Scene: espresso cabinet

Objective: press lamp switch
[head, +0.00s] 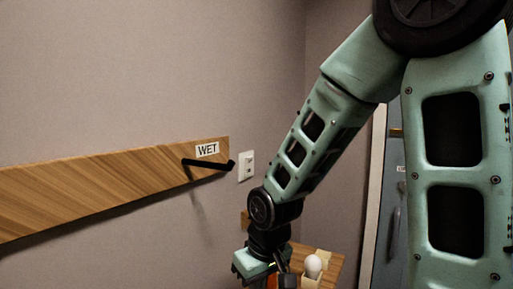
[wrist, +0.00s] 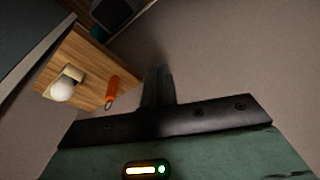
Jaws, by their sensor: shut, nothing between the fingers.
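A white wall plate (head: 246,166) with small dark marks, which looks like a switch or socket, is on the wall right of the wooden board. A white bulb-shaped lamp (head: 313,265) stands on a small wooden shelf (head: 329,262); in the wrist view it shows at the left (wrist: 63,88). I cannot tell for sure which part is the lamp switch. My gripper (head: 284,278) is low beside the shelf, below the wall plate and left of the lamp. Its fingers (wrist: 158,82) are shut and empty in the wrist view, apart from the lamp.
A wooden board (head: 110,190) with a "WET" label (head: 207,150) and a black peg (head: 205,165) is on the wall. An orange object (wrist: 111,92) is on the shelf near my fingers. A blue-grey door (head: 392,185) stands at the right.

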